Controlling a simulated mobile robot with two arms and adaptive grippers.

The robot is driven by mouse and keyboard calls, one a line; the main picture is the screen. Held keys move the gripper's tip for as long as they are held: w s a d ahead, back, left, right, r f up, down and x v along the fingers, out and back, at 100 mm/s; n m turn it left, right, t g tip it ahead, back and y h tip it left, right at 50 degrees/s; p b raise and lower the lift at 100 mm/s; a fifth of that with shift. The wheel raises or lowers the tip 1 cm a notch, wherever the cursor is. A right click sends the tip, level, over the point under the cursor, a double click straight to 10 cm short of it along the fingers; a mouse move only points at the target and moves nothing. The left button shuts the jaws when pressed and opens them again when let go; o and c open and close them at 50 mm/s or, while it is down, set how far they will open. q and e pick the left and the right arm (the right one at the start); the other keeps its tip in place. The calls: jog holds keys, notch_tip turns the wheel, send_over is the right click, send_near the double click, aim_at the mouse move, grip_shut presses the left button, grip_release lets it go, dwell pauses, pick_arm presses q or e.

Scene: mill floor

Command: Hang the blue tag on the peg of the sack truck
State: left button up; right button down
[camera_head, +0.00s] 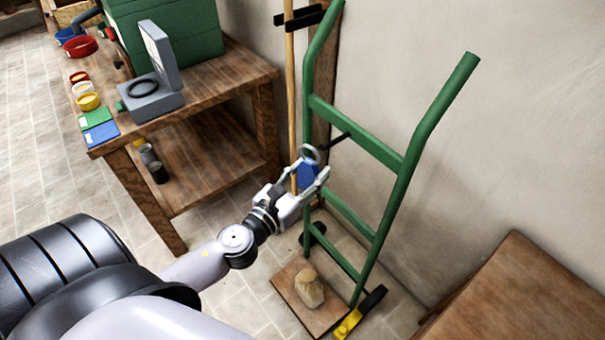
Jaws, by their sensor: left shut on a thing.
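The green sack truck (401,165) stands upright near the wall. A dark peg (337,141) sticks out from its upper crossbar toward the left. My left gripper (313,171) is shut on the blue tag (307,177), which has a grey ring at its top. The tag and ring are in front of the sack truck's left rail, close to the peg's free end. I cannot tell from this view whether the ring touches the peg or is around it. The fingers hide part of the tag. My right gripper is not in view.
A wooden bench (215,88) at left holds a green box (170,30), a grey case, coloured rings and cards. A stone (309,289) lies on the truck's toe plate (290,292). A wooden surface (500,295) is at lower right. A pole leans behind the truck.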

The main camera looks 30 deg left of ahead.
pick_arm(q)
jog(key=shift+w+d, duration=0.25)
jog(key=shift+w, duration=0.55)
jog(key=shift+w+d+f, duration=0.25)
jog(key=shift+w, duration=0.4)
jog(key=shift+w+d+f, duration=0.2)
jog(key=shift+w+d, duration=0.05)
jog(key=shift+w, duration=0.45)
jog(key=shift+w+d+f, duration=0.25)
jog(key=shift+w, duration=0.4)
jog(key=o, duration=1.3)
jog(key=shift+c, duration=0.2)
jog(key=shift+s, duration=0.1)
jog(key=s, duration=1.2)
jog(key=shift+a, duration=0.45)
